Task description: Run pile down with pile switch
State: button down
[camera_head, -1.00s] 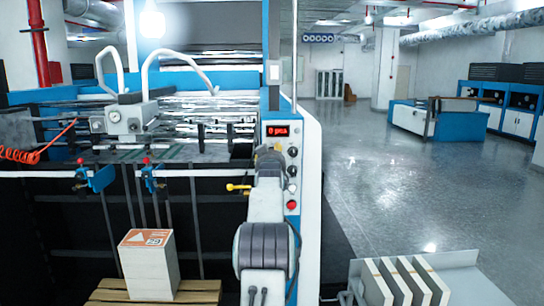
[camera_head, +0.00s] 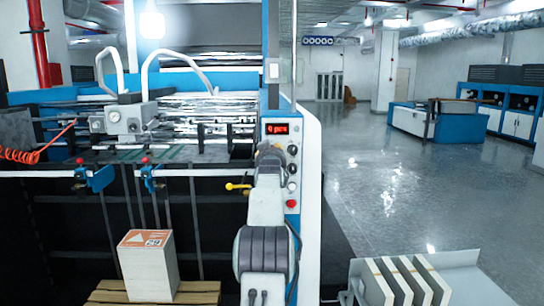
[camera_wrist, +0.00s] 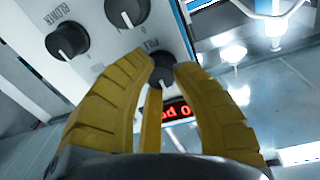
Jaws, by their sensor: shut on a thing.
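In the wrist view, my gripper (camera_wrist: 163,66) has its yellow ribbed fingers closed on the dark pile switch knob (camera_wrist: 162,76). A partly hidden label beginning "PIL" shows beside the knob. The fingers cover much of the knob, so its pointer is hard to read. In the head view, my arm covers the switch and gripper in front of the control panel (camera_head: 281,140). The pile (camera_head: 148,270) is a white stack with an orange-and-white top, standing upright on a wooden pallet (camera_head: 196,292) at the lower left.
The blower knob (camera_wrist: 68,41) and another black knob (camera_wrist: 127,9) are close to my gripper. A red button (camera_head: 292,204) sits lower on the panel. A grey tray (camera_head: 462,266) with white blocks stands at right.

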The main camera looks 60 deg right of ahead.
jog(key=shift+f, duration=0.1)
jog(key=c, duration=1.2)
grip_release()
jog(key=shift+w, duration=0.2)
jog(key=shift+o, duration=1.2)
jog(key=shift+s, duration=0.1)
jog(key=shift+s, duration=0.1)
jog(key=v, duration=1.2)
